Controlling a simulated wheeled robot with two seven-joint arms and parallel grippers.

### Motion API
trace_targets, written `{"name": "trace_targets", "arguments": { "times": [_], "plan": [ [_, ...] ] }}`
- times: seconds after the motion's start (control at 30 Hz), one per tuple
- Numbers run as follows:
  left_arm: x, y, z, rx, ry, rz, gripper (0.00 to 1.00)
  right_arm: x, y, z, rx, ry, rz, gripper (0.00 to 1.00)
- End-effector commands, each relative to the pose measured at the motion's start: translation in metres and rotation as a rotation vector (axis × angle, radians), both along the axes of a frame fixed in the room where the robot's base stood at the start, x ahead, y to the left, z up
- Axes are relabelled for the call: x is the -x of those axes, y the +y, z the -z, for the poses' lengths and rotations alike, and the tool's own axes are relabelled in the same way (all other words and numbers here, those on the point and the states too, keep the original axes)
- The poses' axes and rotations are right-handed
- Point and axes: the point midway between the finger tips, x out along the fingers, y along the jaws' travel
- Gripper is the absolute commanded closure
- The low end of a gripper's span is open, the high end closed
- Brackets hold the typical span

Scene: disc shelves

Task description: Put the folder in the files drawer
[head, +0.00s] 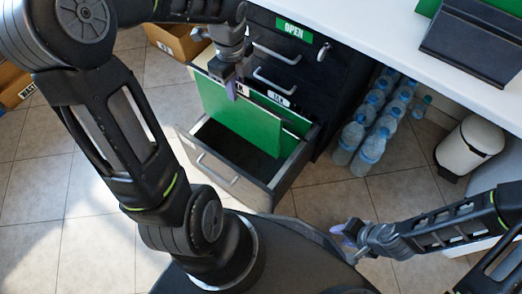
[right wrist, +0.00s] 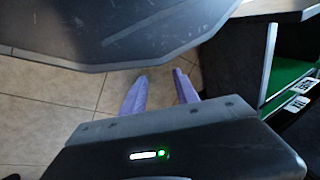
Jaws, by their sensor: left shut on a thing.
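The files drawer (head: 213,172) is pulled out at the bottom of the dark cabinet. A green folder (head: 222,112) with a white label stands upright at the drawer, its lower part inside or just over the opening; I cannot tell whether it touches the bottom. My left gripper (head: 232,91) is shut on its top edge. More green with a second label (head: 279,98) shows behind it, toward the cabinet. My right gripper (head: 348,238) is open and empty, low and right of the drawer. Its purple fingers stand apart in the right wrist view (right wrist: 161,92), above the tiled floor.
The cabinet's upper drawers, one with an OPEN sign (head: 294,30), are closed. Several water bottles (head: 368,150) stand under the white counter (head: 460,85). A white bin (head: 468,144) is at the right, and a cardboard box (head: 178,40) is behind my left arm.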

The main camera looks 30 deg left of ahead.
Motion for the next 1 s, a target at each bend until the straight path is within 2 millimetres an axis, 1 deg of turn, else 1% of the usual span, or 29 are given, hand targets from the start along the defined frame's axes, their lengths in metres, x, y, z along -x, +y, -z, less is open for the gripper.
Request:
{"name": "trace_targets", "arguments": {
  "times": [0.07,0.17,0.27,0.37,0.53,0.8,0.9,1.0],
  "plan": [
    [0.0,0.0,0.001,0.0,0.0,0.0,1.0,0.0,0.0,0.0,0.0,0.0,0.0,0.64],
    [0.0,0.0,0.008,0.0,0.002,0.0,1.0,0.0,0.0,0.004,0.0,-0.001,0.001,0.64],
    [0.0,0.0,0.024,0.001,0.003,0.0,1.0,-0.002,-0.002,0.011,0.002,-0.002,0.004,0.64],
    [0.001,-0.001,0.048,0.002,0.004,-0.001,1.0,-0.004,-0.004,0.021,0.006,-0.006,0.009,0.64],
    [0.001,-0.001,0.098,0.002,0.005,0.0,1.0,-0.008,-0.007,0.043,0.011,-0.015,0.018,0.64],
    [0.001,-0.001,0.178,0.002,0.004,0.0,1.0,-0.014,-0.005,0.083,0.014,-0.032,0.027,0.64],
    [0.001,-0.001,0.206,0.002,0.004,0.0,1.0,-0.016,-0.005,0.097,0.015,-0.038,0.029,0.64],
    [0.0,-0.001,0.226,0.001,0.002,0.0,1.0,-0.019,-0.005,0.107,0.016,-0.044,0.032,0.64]
  ]
}}
